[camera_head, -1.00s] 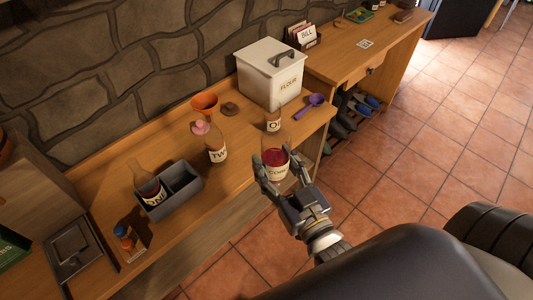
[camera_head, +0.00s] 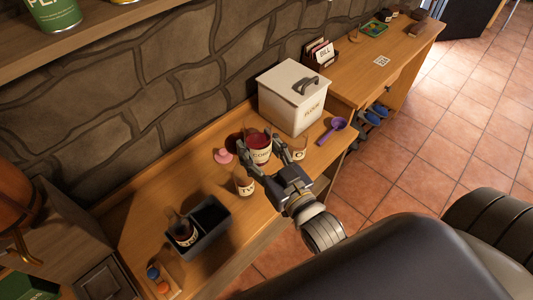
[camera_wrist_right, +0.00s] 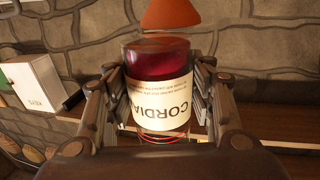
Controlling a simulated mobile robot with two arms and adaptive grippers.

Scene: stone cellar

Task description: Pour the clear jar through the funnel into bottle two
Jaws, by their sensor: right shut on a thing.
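The clear jar (camera_head: 260,152), labelled CORDIAL and holding red liquid, is in the grip of my right gripper (camera_head: 266,157). The bottle marked TWO (camera_head: 244,184) stands on the bench just in front of the jar and left of the gripper. My left gripper is out of view.
A bottle marked ONE (camera_head: 185,232) sits in a grey divided bin (camera_head: 222,234). The labelled oil bottle (camera_head: 299,149) stands close right of my gripper. A white flour box (camera_head: 290,98) and purple scoop (camera_head: 332,129) are farther right.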

